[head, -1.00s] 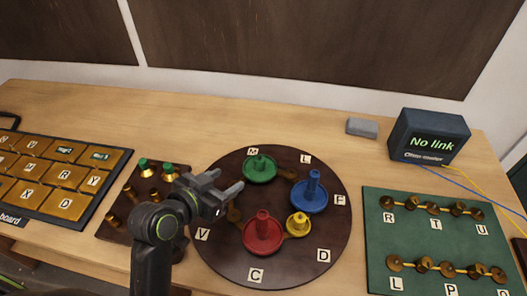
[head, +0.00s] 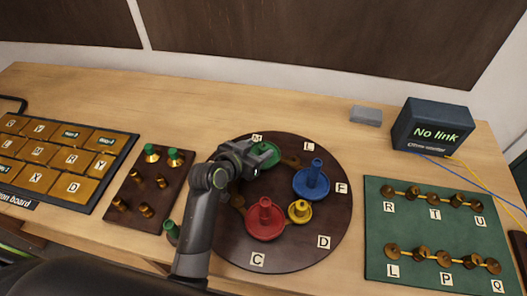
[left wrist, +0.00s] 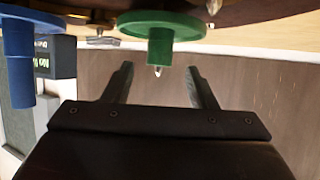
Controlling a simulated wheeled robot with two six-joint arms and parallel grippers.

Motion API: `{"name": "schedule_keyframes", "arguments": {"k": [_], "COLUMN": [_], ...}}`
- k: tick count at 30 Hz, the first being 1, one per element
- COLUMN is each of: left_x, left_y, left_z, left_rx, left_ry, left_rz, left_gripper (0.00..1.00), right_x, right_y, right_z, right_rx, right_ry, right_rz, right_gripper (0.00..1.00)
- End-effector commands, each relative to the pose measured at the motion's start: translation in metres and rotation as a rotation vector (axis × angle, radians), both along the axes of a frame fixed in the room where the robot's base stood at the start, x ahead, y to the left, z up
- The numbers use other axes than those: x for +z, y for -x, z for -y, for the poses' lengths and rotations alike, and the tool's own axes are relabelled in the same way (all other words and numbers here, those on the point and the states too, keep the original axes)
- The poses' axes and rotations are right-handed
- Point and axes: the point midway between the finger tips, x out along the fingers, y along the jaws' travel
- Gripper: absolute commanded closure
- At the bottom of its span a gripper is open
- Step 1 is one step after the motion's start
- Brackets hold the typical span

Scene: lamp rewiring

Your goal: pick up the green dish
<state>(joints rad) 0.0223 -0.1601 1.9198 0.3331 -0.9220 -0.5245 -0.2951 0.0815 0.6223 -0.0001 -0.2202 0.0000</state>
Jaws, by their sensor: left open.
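The green dish (head: 272,148), a flat disc with a central post, sits on the dark round board (head: 300,255) near label M. In the head view my left gripper (head: 265,160) covers most of it. In the left wrist view the dish (left wrist: 180,22) is at the top centre, with its post pointing down the picture. The left gripper (left wrist: 159,72) is open there, its fingers on either side of the post's line; I cannot tell whether they touch. My right gripper is not in view.
On the board, a red dish (head: 265,222), a blue dish (head: 311,184) and a small yellow dish (head: 299,212) stand close by. A brown peg block (head: 137,212) is left, a green peg panel (head: 430,228) right.

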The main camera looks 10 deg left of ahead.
Motion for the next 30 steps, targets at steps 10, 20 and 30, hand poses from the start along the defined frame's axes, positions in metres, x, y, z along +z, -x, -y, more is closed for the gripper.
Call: {"name": "schedule_keyframes", "arguments": {"k": [10,20,30], "left_x": [-0.006,-0.019,-0.019], "left_y": [-0.026,-0.045,-0.045], "left_z": [0.013,0.020,0.020], "left_rx": [-0.002,0.000,0.000], "left_ry": [0.000,-0.001,-0.001], "left_rz": [-0.001,0.001,0.001], "left_gripper": [0.48,0.48,0.64], "right_x": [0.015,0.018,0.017], "right_y": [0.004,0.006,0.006], "right_z": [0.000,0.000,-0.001], "right_rx": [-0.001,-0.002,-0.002], "right_ry": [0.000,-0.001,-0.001], "right_rz": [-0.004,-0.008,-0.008], "right_gripper": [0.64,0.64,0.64]}}
